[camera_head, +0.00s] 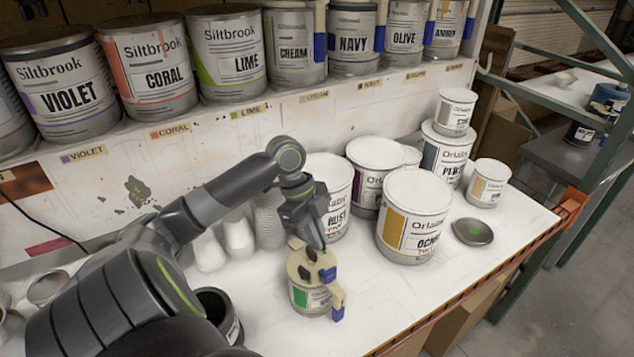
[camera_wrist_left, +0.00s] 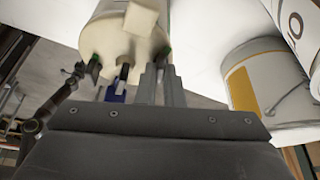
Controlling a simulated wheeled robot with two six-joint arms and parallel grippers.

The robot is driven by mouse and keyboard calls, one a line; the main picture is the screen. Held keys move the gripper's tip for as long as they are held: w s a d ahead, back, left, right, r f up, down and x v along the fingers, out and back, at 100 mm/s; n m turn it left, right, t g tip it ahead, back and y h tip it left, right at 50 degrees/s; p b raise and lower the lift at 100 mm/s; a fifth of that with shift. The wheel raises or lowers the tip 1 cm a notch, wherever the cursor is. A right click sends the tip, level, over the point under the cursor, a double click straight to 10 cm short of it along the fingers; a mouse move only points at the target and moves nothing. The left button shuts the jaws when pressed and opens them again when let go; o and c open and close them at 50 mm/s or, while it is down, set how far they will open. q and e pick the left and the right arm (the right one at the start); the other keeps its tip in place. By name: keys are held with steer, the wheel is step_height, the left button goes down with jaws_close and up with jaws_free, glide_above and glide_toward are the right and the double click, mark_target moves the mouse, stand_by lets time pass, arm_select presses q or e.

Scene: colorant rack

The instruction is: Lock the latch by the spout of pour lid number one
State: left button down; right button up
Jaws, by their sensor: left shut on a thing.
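A cream pour lid (camera_head: 300,268) with black toggles and blue parts sits on a small can (camera_head: 306,300) with a green label, near the front of the bench. One blue part (camera_head: 338,313) hangs by the lid's front right side; another blue part (camera_head: 328,275) is on top. No lid number is readable. My left gripper (camera_head: 312,252) comes down onto the lid top. In the wrist view the left gripper's grey fingers (camera_wrist_left: 160,86) are close together at the edge of the cream lid (camera_wrist_left: 122,42), beside a blue part (camera_wrist_left: 115,95). It is shut on a lid part, mostly hidden.
A white can labelled OCHRE (camera_head: 408,225) stands to the right, with several more cans behind. White cups (camera_head: 238,232) stand left of the gripper. An open dark can (camera_head: 222,312) is at front left. A metal disc (camera_head: 472,232) lies at right. Shelf cans line the back.

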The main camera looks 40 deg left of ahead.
arm_select(q)
steer(key=shift+m, duration=0.6)
steer(key=shift+g, duration=0.3)
steer(key=c, duration=1.5)
jaws_free()
steer(key=shift+c, duration=0.2)
